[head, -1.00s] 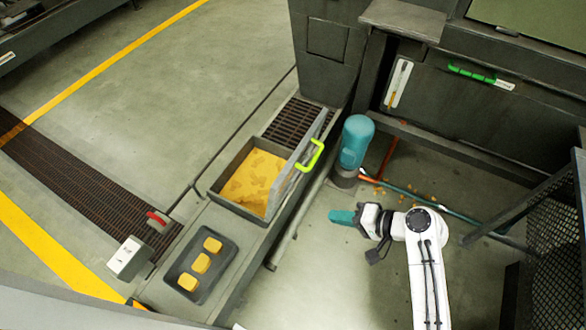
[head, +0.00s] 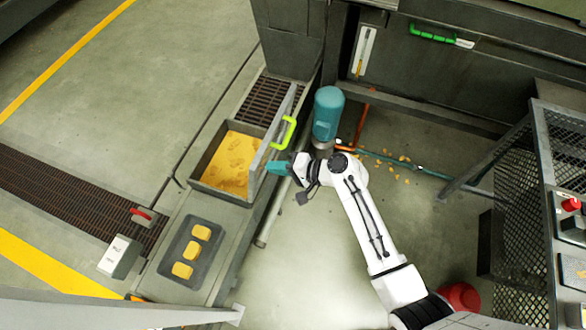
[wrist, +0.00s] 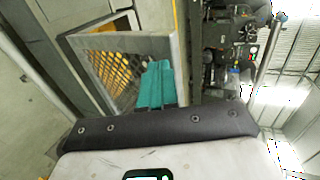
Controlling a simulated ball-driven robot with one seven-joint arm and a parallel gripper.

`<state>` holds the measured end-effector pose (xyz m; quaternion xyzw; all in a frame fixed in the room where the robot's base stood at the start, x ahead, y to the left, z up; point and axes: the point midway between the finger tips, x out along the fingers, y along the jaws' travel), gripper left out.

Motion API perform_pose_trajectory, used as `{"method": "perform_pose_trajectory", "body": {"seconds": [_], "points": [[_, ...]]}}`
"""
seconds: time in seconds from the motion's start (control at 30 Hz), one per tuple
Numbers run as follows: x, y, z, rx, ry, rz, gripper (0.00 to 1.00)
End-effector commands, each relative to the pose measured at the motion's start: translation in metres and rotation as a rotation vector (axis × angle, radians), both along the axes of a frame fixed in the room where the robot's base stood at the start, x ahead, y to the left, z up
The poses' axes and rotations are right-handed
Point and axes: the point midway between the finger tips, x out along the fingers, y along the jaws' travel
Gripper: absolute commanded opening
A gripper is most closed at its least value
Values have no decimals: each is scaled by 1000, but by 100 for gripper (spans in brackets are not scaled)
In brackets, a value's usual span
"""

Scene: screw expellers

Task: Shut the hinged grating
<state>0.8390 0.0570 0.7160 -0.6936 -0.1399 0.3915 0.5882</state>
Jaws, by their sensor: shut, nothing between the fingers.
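The hinged grating (head: 263,160) stands open and upright along the right side of a bin (head: 196,184) that holds yellow material. A bright green handle (head: 289,131) is on the grating's outer side. In the wrist view the grating (wrist: 104,68) shows as mesh in a grey frame, filling the middle left. My gripper (head: 275,167) has teal fingers and is shut and empty. It is at the near part of the grating, below the handle in the picture. The fingers also show in the wrist view (wrist: 155,84), in front of the frame. I cannot tell whether they touch it.
A teal cylinder (head: 327,113) stands just right of the handle. A fixed floor grate (head: 270,98) lies beyond the bin. A tray (head: 166,262) with yellow blocks is nearer. A mesh stand (head: 565,150) is at the right. The floor between is mostly clear.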

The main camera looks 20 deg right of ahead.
Motion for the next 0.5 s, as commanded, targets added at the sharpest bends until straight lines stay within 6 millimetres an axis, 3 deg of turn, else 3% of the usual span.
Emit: {"method": "perform_pose_trajectory", "body": {"seconds": [0.2,0.5], "points": [[12,12,3,0,1,-1,0],[13,13,3,0,2,-2,0]]}}
